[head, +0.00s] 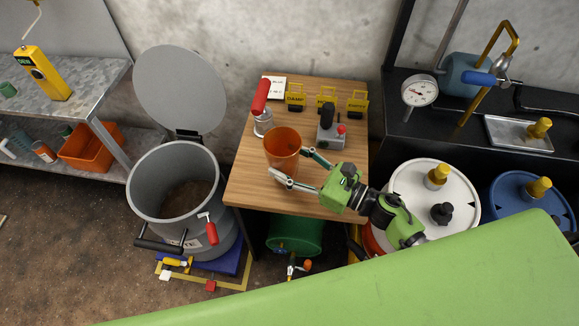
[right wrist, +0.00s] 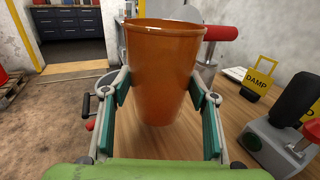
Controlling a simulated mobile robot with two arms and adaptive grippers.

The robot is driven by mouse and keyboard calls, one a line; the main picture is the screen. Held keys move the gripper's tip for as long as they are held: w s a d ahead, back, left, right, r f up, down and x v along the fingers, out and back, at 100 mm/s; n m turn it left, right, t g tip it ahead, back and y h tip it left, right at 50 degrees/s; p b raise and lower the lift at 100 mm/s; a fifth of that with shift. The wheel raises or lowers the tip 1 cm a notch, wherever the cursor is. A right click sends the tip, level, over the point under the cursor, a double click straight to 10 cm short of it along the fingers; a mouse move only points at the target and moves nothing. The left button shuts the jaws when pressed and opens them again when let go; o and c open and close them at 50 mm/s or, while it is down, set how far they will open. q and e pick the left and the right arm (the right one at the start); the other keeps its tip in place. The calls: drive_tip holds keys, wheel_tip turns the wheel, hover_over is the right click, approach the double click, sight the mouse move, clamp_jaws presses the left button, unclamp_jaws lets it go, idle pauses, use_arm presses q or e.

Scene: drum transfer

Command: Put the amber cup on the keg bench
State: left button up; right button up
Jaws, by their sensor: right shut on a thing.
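The amber cup (head: 282,141) is upright over the wooden bench top (head: 240,185), towards its left front part. My right gripper (head: 294,167) comes in from the right and is shut on the cup, one finger on each side. In the right wrist view the cup (right wrist: 165,65) stands upright between the pads of the gripper (right wrist: 165,112). I cannot tell whether its base touches the wood. A green keg (head: 295,235) lies under this bench. A blue keg (head: 468,75) is on the dark bench (head: 425,135) at the right. My left gripper is not in view.
A red-handled metal tool (head: 262,105) stands just behind the cup. Yellow tags (head: 295,95) and a grey switch box (head: 331,130) are further back. An open grey drum (head: 178,185) is left of the bench; white (head: 420,185) and blue drums (head: 520,195) are right.

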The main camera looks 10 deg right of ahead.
sight(296, 172)
drive_tip(key=shift+w+f, duration=0.2)
drive_tip(key=shift+f, duration=0.05)
drive_tip(key=shift+w+d+f, duration=0.1)
drive_tip(key=shift+w+f, duration=0.05)
drive_tip(key=shift+f, duration=1.55)
drive_tip(key=shift+b, duration=0.3)
drive_tip(key=shift+f, duration=0.2)
drive_tip(key=o, duration=1.3)
drive_tip(key=shift+r, duration=0.15)
